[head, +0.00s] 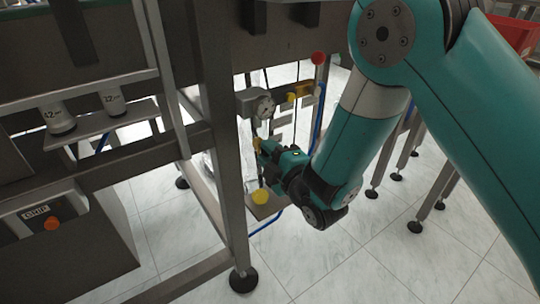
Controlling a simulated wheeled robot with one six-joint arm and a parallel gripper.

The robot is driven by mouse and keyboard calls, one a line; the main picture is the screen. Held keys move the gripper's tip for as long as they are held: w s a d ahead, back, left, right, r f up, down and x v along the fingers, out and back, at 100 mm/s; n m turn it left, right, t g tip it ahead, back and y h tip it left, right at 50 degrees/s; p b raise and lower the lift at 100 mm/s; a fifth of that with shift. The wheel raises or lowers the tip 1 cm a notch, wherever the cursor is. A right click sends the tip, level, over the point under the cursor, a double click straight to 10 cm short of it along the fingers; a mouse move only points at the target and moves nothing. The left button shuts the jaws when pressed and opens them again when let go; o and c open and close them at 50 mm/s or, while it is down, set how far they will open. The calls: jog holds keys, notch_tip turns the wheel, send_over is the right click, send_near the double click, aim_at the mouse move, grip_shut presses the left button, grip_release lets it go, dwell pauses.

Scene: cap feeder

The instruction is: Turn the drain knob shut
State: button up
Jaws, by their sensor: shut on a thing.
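My gripper (260,148) reaches left past the frame's upright post, below a round gauge (264,106). Its jaws are shut on a small yellow-brown part, which seems to be the drain knob (256,143). The jaws and the gripper body cover most of that part, so its turn angle cannot be read. A larger yellow round knob (261,196) sits lower down on a small plate, apart from the gripper.
A red ball knob (319,58) and a small yellow knob (291,97) are above the gripper. A thick steel post (226,170) stands close on its left. A blue hose (267,222) curves below. Several table legs stand at right. Tiled floor (350,260) is open in front.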

jog(key=shift+w+d+r+n, duration=0.1)
jog(key=shift+w+r+n, duration=0.05)
jog(key=shift+n, duration=0.55)
jog(key=o, duration=0.9)
